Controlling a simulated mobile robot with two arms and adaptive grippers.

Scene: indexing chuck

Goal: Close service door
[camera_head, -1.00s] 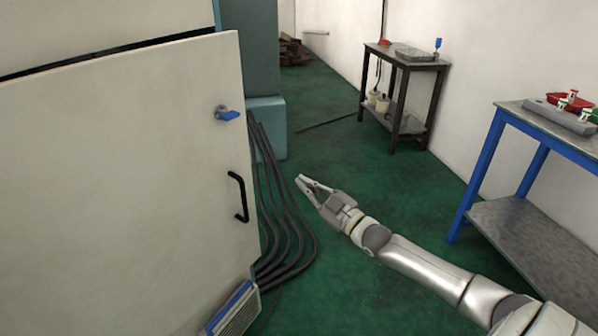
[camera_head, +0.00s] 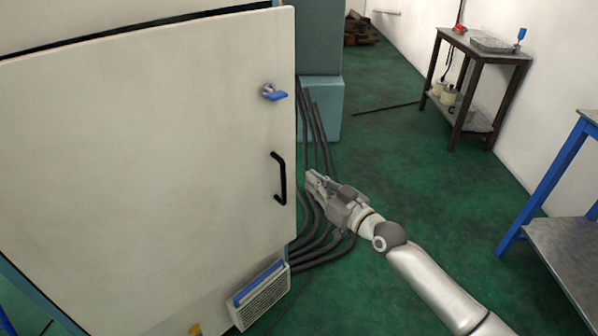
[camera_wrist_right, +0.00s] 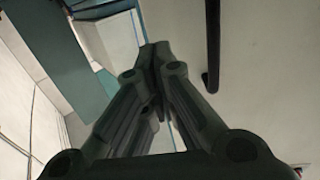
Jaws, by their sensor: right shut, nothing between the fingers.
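The service door (camera_head: 140,150) is a large cream panel filling the left of the head view. A dark slit shows along its top edge. It has a blue-handled latch (camera_head: 274,93) and a black bar handle (camera_head: 280,180) near its right edge. In the right wrist view the door (camera_wrist_right: 270,70) fills the right side, with the black handle (camera_wrist_right: 212,45) upright. My right gripper (camera_head: 310,178) is shut and empty, just right of the door's right edge at handle height. I cannot tell whether it touches the door. My left gripper is not in view.
Several black hoses (camera_head: 325,235) run down to the green floor behind my right gripper. A vented box (camera_head: 260,295) sits at the door's lower right. A dark side table (camera_head: 480,75) and a blue-legged bench (camera_head: 560,170) stand at the right.

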